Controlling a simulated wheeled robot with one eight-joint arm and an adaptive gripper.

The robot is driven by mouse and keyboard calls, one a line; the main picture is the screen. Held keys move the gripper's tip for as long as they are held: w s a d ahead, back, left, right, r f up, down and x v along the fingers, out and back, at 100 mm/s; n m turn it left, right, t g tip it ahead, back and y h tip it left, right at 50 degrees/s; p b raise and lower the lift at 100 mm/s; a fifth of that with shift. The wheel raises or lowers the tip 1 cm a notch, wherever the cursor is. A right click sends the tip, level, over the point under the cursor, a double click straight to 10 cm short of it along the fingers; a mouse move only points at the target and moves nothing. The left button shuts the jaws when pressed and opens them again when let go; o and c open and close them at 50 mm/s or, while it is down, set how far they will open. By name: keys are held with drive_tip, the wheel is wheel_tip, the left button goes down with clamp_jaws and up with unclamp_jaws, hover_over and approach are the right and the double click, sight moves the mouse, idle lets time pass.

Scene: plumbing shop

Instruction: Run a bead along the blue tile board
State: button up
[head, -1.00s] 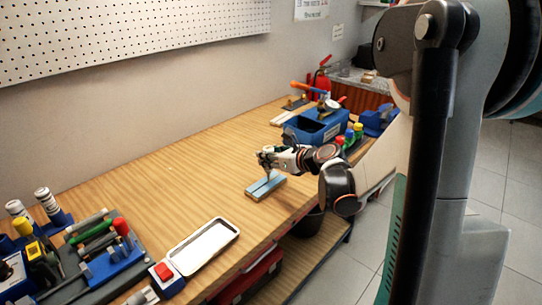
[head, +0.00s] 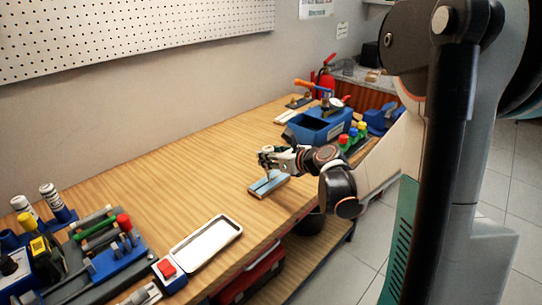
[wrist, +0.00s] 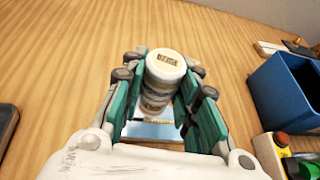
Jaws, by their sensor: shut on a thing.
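The blue tile board (head: 277,187) lies flat on the wooden bench near its front edge, with a pale strip along it. My gripper (head: 268,160) is above the board. In the wrist view my gripper (wrist: 161,105) is shut on a white capped tube (wrist: 165,68) with a dark-printed label, held between green finger pads. The tube's lower end points down at the board, part of which shows below it in the wrist view (wrist: 150,131). I cannot tell whether the tip touches the board, and no bead can be made out.
A white tray (head: 183,259) and a red button box (head: 168,270) lie at the front left. A tool rack and white bottles (head: 50,195) stand further left. A blue bin (head: 309,131) and colored-capped bottles (head: 352,133) are beyond my gripper. The bench behind the board is clear.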

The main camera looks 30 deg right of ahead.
drive_tip(key=shift+s+a, duration=0.15)
drive_tip(key=shift+a, duration=0.2)
idle(0.3)
drive_tip(key=shift+s+a, duration=0.1)
drive_tip(key=shift+a, duration=0.2)
drive_tip(key=shift+s+a, duration=0.15)
drive_tip(key=shift+a, duration=0.25)
drive_tip(key=shift+o, duration=1.1)
drive_tip(key=shift+c, duration=1.1)
drive_tip(key=shift+a, duration=0.15)
drive_tip(key=shift+s+a, duration=0.25)
drive_tip(key=shift+a, duration=0.25)
drive_tip(key=shift+a, duration=0.25)
